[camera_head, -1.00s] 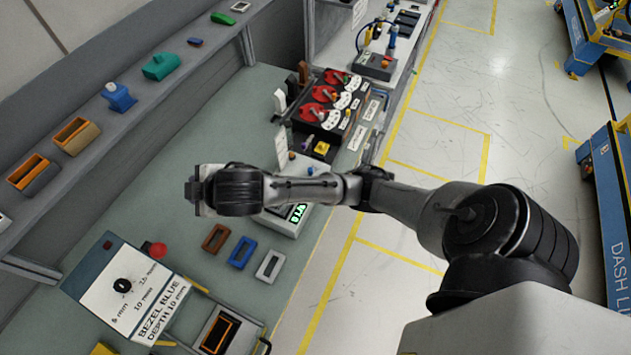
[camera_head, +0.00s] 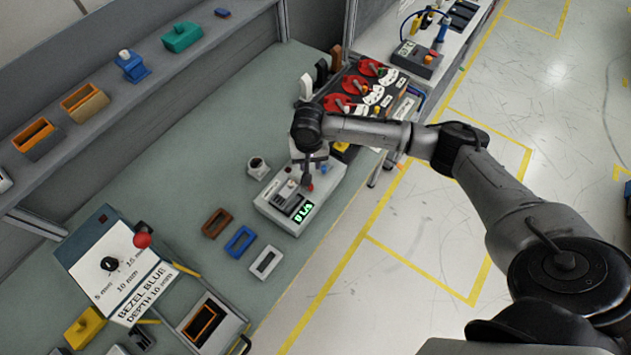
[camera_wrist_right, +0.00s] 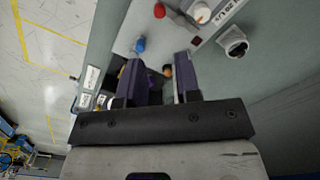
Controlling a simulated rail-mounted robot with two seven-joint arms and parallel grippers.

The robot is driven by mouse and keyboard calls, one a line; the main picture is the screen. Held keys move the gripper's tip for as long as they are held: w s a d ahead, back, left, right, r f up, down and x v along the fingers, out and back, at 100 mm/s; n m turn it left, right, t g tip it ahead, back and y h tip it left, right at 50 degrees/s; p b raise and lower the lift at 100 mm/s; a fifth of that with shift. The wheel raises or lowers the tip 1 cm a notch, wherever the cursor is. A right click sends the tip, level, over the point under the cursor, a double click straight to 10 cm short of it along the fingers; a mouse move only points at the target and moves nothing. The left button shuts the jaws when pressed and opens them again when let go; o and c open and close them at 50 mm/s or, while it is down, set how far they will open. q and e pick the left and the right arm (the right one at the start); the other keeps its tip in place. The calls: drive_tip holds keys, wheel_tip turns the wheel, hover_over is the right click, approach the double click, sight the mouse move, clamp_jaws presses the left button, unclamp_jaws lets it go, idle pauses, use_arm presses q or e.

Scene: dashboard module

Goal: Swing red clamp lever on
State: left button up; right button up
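A grey tester (camera_head: 268,205) with a lit green display stands on the bench. A red knob (camera_head: 310,187) shows on its top near the display, and a red knob (camera_wrist_right: 159,10) is at the top edge of the right wrist view beside a grey bar. I cannot tell whether it is the clamp lever's tip. Another red ball (camera_head: 142,240) sits on the bezel sign box. My right gripper (camera_head: 307,172) is over the tester's far end; its fingers (camera_wrist_right: 161,78) are apart with nothing visibly gripped. My left gripper is not in view.
A blue knob (camera_wrist_right: 138,45) is close to the fingers. A black box with red dials (camera_head: 338,104) stands behind the gripper. A small round cup (camera_head: 258,167) is left of the tester. Brown, blue and white bezels (camera_head: 240,241) lie in front.

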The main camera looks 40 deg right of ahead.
drive_tip(key=shift+m, duration=0.7)
wheel_tip(320, 180, down, 14)
drive_tip(key=shift+r+p, duration=0.1)
drive_tip(key=shift+p, duration=0.2)
drive_tip(key=shift+c, duration=0.2)
drive_tip(key=shift+d, duration=0.1)
clamp_jaws()
